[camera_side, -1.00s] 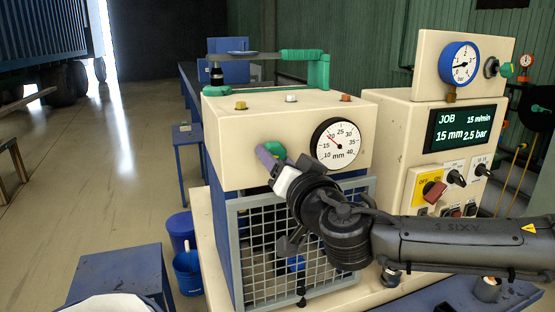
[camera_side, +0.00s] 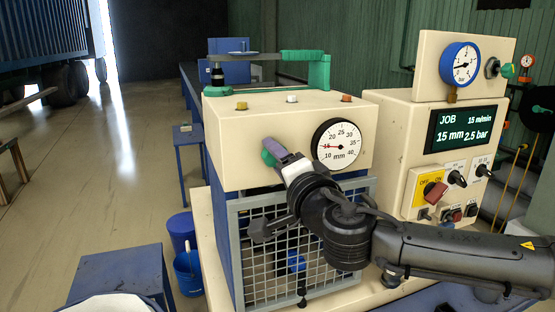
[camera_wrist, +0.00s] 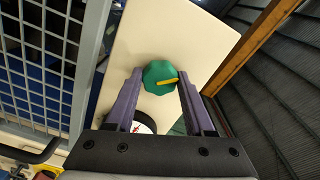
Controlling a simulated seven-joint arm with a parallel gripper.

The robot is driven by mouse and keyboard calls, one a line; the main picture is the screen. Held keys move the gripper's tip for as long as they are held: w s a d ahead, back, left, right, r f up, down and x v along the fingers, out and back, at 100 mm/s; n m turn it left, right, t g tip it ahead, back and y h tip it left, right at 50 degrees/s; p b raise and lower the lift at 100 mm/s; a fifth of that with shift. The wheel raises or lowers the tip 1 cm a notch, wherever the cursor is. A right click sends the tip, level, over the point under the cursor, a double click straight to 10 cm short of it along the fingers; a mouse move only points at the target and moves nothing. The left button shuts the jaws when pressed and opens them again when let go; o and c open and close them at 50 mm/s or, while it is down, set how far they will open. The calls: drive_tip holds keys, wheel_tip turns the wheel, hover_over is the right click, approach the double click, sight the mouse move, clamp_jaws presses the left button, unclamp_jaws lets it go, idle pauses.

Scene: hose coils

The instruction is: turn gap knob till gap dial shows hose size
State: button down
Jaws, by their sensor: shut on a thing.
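The green gap knob (camera_side: 268,157) is on the front of the cream machine housing (camera_side: 225,125). In the wrist view the knob (camera_wrist: 158,75) shows a yellow pointer mark, tilted slightly. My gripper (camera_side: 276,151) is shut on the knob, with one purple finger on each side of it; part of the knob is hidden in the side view. The round white gap dial (camera_side: 343,138), right of the knob, has its red needle pointing left, at about 15 mm. The job screen (camera_side: 465,130) reads 15 mm, 2.5 bar and 15 m/min.
A wire mesh guard (camera_side: 255,270) is below the knob, close under my wrist. A control panel (camera_side: 440,190) with a red-and-yellow switch and black knobs stands at the right. A blue-rimmed pressure gauge (camera_side: 460,65) is above it. Blue buckets (camera_side: 187,270) stand on the floor at left.

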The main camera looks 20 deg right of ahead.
idle(0.5)
drive_tip(key=shift+c, duration=1.3)
unclamp_jaws()
drive_tip(key=s, duration=1.4)
drive_tip(key=shift+w, duration=0.1)
